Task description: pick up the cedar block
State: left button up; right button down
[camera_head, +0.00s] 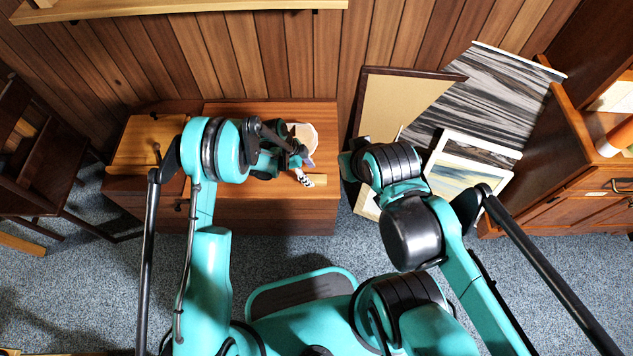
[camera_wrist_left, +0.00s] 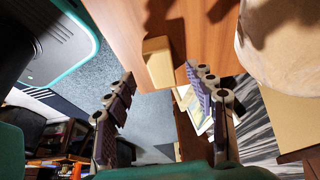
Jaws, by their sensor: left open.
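The cedar block (camera_head: 320,180) is a small tan block at the right edge of the wooden cabinet top, just right of my left gripper (camera_head: 304,170) in the head view. In the left wrist view the block (camera_wrist_left: 158,62) stands out lengthwise between the spread fingers of my left gripper (camera_wrist_left: 160,77), near their tips. The fingers are open, with nothing gripped; I cannot tell whether either touches the block. My right arm comes in from the right, but its gripper does not show.
A beige rounded object (camera_head: 304,132) stands on the cabinet top (camera_head: 270,205) behind the gripper, close to it in the left wrist view (camera_wrist_left: 278,45). Framed pictures (camera_head: 470,165) lean at the right. A chair (camera_head: 45,165) stands at the left.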

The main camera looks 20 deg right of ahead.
aim_at(314, 178)
pick_arm(q)
jog(key=x, duration=0.3)
jog(key=shift+b, duration=0.4)
jog(key=shift+r, duration=0.1)
jog(key=shift+c, duration=0.6)
jog(key=c, duration=1.1)
pick_arm(e)
jog(key=shift+f, duration=0.75)
pick_arm(q)
jog(key=shift+w, duration=0.1)
